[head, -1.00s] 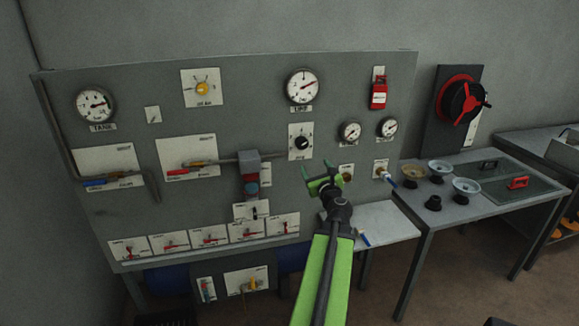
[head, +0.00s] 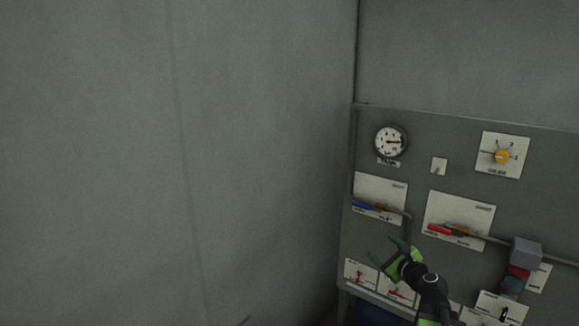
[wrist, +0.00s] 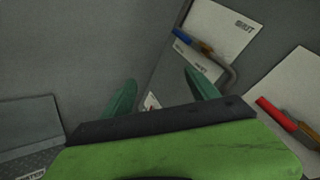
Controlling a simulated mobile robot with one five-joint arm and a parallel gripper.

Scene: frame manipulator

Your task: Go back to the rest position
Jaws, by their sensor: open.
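My gripper (head: 387,253) is green and black and shows at the lower right of the head view. It is in front of the lower left part of the grey panel (head: 420,160). Its two green fingers are spread apart with nothing between them. In the wrist view my gripper (wrist: 159,80) points toward the panel's left edge and the bare wall, and both fingertips are apart. A plate with a blue-handled lever (head: 365,206) is above and left of the gripper. A plate with a red-handled lever (head: 442,230) is above and right of it.
A round gauge (head: 390,141) and a yellow knob (head: 502,156) are higher on the panel. A grey box-shaped fitting (head: 526,251) on a pipe stands out at the right. A bare grey wall (head: 180,150) fills the left. Another grey surface (wrist: 30,135) shows at the wrist view's lower left.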

